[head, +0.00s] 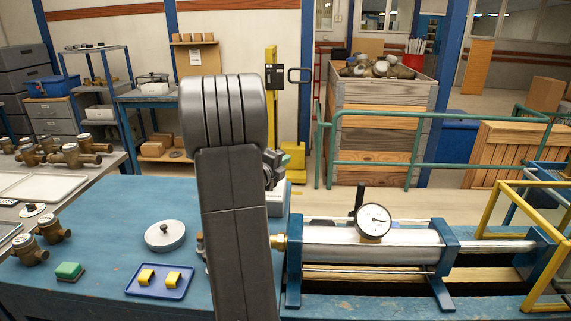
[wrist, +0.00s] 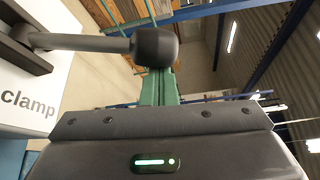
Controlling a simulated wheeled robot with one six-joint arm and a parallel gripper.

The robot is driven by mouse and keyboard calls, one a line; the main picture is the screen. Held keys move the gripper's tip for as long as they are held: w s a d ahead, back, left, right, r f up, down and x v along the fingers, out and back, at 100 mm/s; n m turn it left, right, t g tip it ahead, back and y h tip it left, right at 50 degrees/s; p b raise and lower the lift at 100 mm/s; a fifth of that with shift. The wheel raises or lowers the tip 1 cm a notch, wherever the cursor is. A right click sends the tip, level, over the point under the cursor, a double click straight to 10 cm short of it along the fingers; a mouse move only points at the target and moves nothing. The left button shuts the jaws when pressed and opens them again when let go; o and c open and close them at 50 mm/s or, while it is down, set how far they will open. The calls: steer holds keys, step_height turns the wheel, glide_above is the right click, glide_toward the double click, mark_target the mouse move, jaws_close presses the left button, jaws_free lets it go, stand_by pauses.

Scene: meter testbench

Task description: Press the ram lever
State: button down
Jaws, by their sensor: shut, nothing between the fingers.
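In the wrist view a grey lever with a round black knob (wrist: 155,47) reaches in from the left. It is mounted on a white panel (wrist: 35,85) that reads "clamp"; I see no label reading "ram". My gripper's green fingers (wrist: 160,86) are shut and empty, just below the knob in the picture. The knob overlaps their tips, and I cannot tell whether they touch. In the head view my arm hides most of the gripper and the levers. Part of a white box (head: 277,203) shows beside my arm.
On the blue bench, a horizontal cylinder (head: 340,254) with a dial gauge (head: 374,221) lies to the right. A blue tray (head: 160,281) with two yellow blocks, a round grey weight (head: 165,236) and a green-topped block (head: 69,271) lie to the left. Green rails (head: 420,113) stand behind.

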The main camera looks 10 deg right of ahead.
steer(key=w+a+r+n+t+h+b, duration=0.1)
steer(key=w+a+n+t+b, duration=0.1)
steer(key=a+n+b, duration=0.5)
steer(key=shift+a+t+h, duration=0.4)
steer(key=shift+a+t, duration=0.2)
steer(key=shift+a, duration=1.3)
steer(key=shift+w, duration=0.1)
steer(key=shift+r, duration=0.1)
steer(key=s+a+b, duration=0.1)
steer(key=s+a, duration=0.1)
steer(key=s, duration=0.7)
steer(key=shift+a+f, duration=0.2)
steer(key=shift+f, duration=0.1)
